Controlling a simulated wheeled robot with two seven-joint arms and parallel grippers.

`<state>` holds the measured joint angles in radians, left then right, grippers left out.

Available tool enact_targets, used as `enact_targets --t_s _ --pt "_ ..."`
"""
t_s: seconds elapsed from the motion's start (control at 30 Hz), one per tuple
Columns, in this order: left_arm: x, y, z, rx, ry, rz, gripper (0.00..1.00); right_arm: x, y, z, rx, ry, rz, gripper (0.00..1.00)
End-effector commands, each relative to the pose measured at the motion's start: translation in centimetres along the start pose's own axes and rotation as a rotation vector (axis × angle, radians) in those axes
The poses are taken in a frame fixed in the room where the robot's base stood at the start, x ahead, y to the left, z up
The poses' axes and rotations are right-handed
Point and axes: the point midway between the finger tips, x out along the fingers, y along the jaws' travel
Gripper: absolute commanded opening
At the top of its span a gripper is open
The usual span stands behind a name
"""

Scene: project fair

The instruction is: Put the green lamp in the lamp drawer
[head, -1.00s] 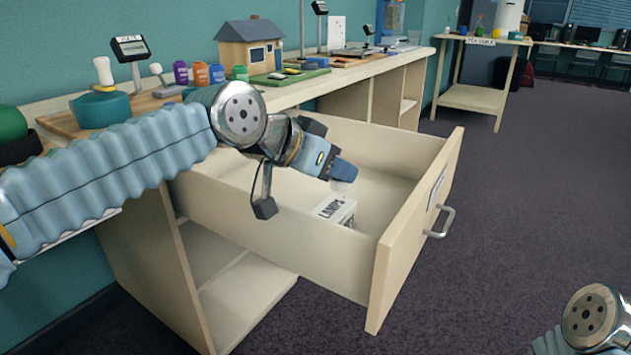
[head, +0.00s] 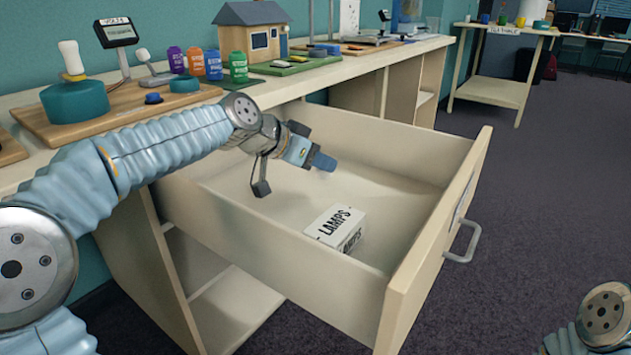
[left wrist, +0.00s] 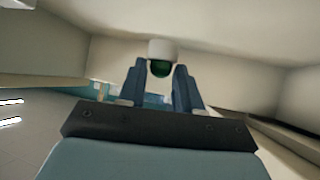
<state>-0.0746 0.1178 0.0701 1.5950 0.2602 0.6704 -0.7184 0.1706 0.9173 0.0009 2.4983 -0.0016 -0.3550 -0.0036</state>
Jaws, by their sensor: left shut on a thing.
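The lamp drawer (head: 290,262) is pulled out from the workbench, and its open inside shows in the head view. My left gripper (head: 322,161) is over the drawer's inside, toward its back left part, pointing right and down. In the left wrist view, its two blue fingers (left wrist: 160,85) are shut on the green lamp (left wrist: 159,68), which has a white part above a dark green part. The lamp is not visible in the head view. The drawer's pale walls surround the lamp in the wrist view. My right gripper is not in view.
A white box marked LAMPS (head: 337,228) lies in the drawer near the front left wall. The drawer floor right of it is clear. The workbench top (head: 300,85) holds a model house (head: 252,40), several coloured bottles and a wooden board (head: 115,118).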

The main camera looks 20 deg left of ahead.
Motion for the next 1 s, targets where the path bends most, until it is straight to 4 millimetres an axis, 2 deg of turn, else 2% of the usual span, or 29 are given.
enact_targets --t_s 0.23,0.4,0.77,0.8,0.93,1.0 --pt "1.7 -1.8 1.5 -0.002 0.000 -0.001 0.00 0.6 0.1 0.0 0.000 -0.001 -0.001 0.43" --pt "3.1 -1.8 3.5 0.000 0.000 0.001 0.00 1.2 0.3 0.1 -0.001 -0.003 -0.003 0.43" --pt "3.3 -1.7 3.9 0.001 0.002 0.000 0.00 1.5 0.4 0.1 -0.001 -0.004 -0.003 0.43" --pt "3.3 -1.7 3.9 0.001 0.001 0.000 0.35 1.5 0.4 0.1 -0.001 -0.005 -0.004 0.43" --pt "3.2 -1.7 3.8 0.001 0.001 0.000 0.55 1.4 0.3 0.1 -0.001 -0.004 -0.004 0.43" --pt "3.2 -1.7 3.8 0.001 0.001 0.000 0.59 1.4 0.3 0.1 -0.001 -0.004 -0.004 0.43"
